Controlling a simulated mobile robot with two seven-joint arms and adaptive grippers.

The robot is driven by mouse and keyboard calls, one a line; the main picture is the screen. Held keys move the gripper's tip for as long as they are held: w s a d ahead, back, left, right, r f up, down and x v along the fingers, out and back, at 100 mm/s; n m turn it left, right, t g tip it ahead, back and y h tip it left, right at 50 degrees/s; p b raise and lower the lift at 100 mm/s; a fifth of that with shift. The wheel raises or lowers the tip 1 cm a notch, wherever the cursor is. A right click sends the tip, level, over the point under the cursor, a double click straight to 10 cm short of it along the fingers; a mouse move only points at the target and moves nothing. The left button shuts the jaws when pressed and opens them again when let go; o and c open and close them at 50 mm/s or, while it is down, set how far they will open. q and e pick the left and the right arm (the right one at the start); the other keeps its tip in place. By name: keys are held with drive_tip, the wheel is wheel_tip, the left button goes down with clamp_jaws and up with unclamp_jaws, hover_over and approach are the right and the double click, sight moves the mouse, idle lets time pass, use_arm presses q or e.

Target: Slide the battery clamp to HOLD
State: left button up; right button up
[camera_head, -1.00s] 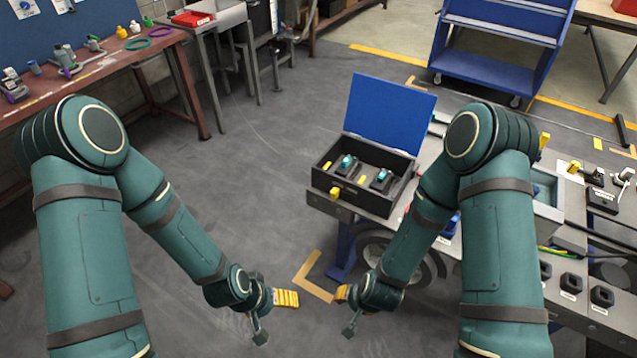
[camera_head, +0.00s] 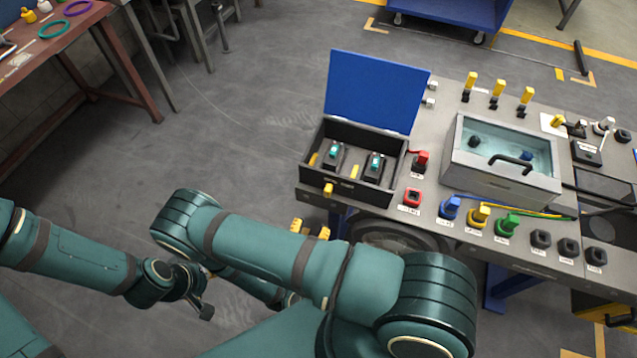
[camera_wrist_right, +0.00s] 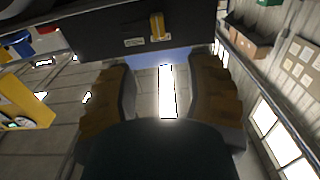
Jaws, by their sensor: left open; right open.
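A black box (camera_head: 306,183) with its blue lid (camera_head: 378,90) raised stands on the bench's left end. Two dark units with teal tops (camera_head: 336,156) (camera_head: 376,163) sit inside. A yellow tab (camera_head: 328,190) sticks out low on the box front; it also shows in the right wrist view (camera_wrist_right: 157,27), beside a small label. I cannot tell surely which part is the battery clamp. My right gripper (camera_head: 310,229) is open and empty, just in front of and below the box. It also fills the right wrist view (camera_wrist_right: 160,95).
The grey bench (camera_head: 430,205) carries a red switch (camera_head: 422,160), coloured connectors (camera_head: 480,216), a water-filled tray (camera_head: 505,185) and several yellow-topped levers (camera_head: 498,89). A wheel (camera_head: 388,238) is below the box. Floor left of the box is clear.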

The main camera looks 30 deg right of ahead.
sight(327, 193)
drive_tip(key=x, duration=1.2)
drive_tip(key=shift+w+d+b, duration=0.15)
drive_tip(key=shift+d+b, duration=0.15)
drive_tip(key=shift+d, duration=0.05)
drive_tip(key=shift+c, duration=0.4)
clamp_jaws()
